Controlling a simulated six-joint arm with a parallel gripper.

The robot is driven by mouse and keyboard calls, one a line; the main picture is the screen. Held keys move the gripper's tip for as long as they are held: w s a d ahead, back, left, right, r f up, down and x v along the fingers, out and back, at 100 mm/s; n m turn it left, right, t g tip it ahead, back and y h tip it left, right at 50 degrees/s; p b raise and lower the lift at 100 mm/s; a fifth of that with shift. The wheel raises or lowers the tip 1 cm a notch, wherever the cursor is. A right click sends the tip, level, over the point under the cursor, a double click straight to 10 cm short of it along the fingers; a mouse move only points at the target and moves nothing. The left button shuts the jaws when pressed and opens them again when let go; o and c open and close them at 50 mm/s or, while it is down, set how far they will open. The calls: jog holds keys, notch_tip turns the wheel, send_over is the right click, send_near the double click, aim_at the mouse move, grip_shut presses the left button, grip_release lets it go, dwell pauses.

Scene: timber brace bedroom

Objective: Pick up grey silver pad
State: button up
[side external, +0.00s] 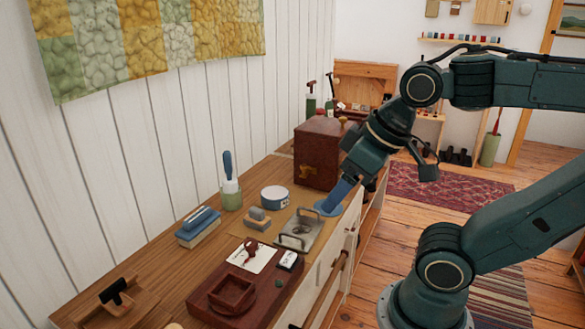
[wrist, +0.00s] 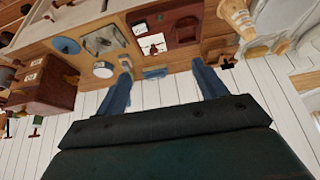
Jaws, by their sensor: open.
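A flat grey silver pad (side external: 302,231), squarish with a dark round mark and a raised rim, lies on the wooden cabinet top near its front edge. It also shows in the wrist view at upper left (wrist: 104,41). My gripper (side external: 333,203) is above the cabinet's front edge, over a blue round disc (side external: 322,209), to the right of the pad and apart from it. In the wrist view my gripper (wrist: 161,62) has two blue fingers spread wide with nothing between them.
A dark red box (side external: 318,152) stands behind. A white-blue round tin (side external: 275,196), a grey block (side external: 257,216), a green cup (side external: 231,197) and blue books (side external: 198,232) stand left of the pad. A dark red tray (side external: 218,306) and white card (side external: 251,256) lie in front.

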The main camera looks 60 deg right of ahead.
jog(key=w, duration=0.1)
jog(key=m+g, duration=0.6)
jog(key=m, duration=1.3)
send_over(256, 210)
notch_tip(256, 210, down, 14)
jog(key=shift+f, duration=0.2)
jog(key=shift+f, duration=0.1)
notch_tip(256, 210, down, 8)
jog(key=shift+r, duration=0.15)
jog(key=shift+f, duration=0.35)
